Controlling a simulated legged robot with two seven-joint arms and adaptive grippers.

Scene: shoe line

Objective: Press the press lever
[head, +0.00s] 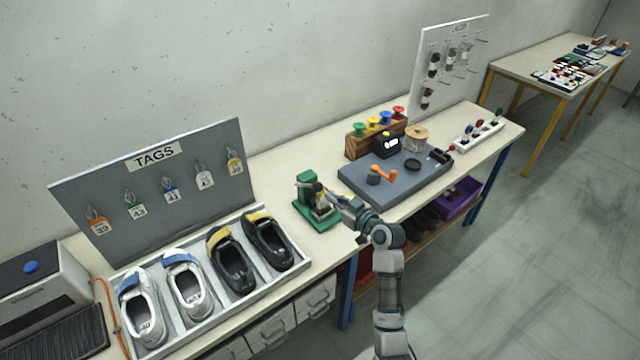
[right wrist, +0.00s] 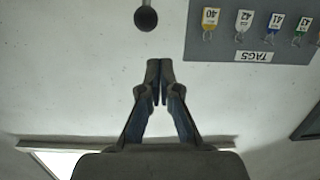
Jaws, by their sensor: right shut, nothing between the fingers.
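The green press (head: 305,181) stands on the bench between the shoe tray and the grey mat. My right gripper (head: 326,194) is at the press, reaching in from the right, and hides part of it, so the lever is hard to make out in the head view. In the right wrist view, the fingers (right wrist: 159,68) are shut with nothing between them. A dark round knob on a thin stem (right wrist: 146,18), which looks like the press lever's end, shows beyond the fingertips and slightly left, with a gap in the picture. My left gripper is not in view.
A tray (head: 206,325) with several shoes lies left of the press, below the grey TAGS board (head: 80,200). Right of the press is a grey mat (head: 410,185) with an orange-handled tool and a spool. Thread spools on a wooden rack (head: 358,146) stand behind it.

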